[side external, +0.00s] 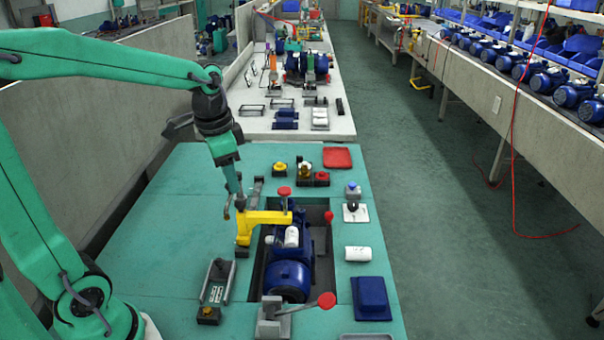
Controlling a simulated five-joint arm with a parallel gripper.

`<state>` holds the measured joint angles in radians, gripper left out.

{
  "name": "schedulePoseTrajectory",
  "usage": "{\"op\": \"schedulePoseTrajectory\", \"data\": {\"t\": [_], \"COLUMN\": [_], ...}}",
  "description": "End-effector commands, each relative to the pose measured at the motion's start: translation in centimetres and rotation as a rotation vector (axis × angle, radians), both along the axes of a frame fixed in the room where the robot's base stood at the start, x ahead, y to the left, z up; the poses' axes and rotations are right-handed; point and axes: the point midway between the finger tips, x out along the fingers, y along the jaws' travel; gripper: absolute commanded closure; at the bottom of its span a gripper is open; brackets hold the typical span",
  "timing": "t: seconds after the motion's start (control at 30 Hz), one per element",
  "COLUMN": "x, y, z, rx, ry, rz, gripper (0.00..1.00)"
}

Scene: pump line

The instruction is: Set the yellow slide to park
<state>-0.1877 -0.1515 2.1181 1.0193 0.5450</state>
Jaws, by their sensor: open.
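A yellow L-shaped arm (272,217), the largest yellow part here and likely the slide, reaches across the pit above the blue pump (288,278). Its left end has a thick yellow block that stands on the green bench at the pit's left edge. My gripper (233,209) points down just left of and above this block. Its jaws are open and empty, and the small gap to the yellow part is hard to judge. No park marking is readable.
A grey channel fixture (217,282) lies left of the pit. Red-knobbed levers stand near the pit (326,300). A white cylinder (358,254) and a blue block (371,298) lie to the right. The bench's left part is clear.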

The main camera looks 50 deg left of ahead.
Motion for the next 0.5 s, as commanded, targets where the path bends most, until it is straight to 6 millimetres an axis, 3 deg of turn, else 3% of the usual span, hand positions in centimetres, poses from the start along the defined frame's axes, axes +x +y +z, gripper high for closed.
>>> {"op": "schedulePoseTrajectory", "data": {"t": [0.2,0.5], "x": [2.6,4.2], "y": [2.4,4.2], "z": [-2.3,-4.1], "rx": [-0.005,-0.016], "ry": [0.094,0.153], "rz": [-0.089,-0.163], "gripper": [0.52,0.52]}}
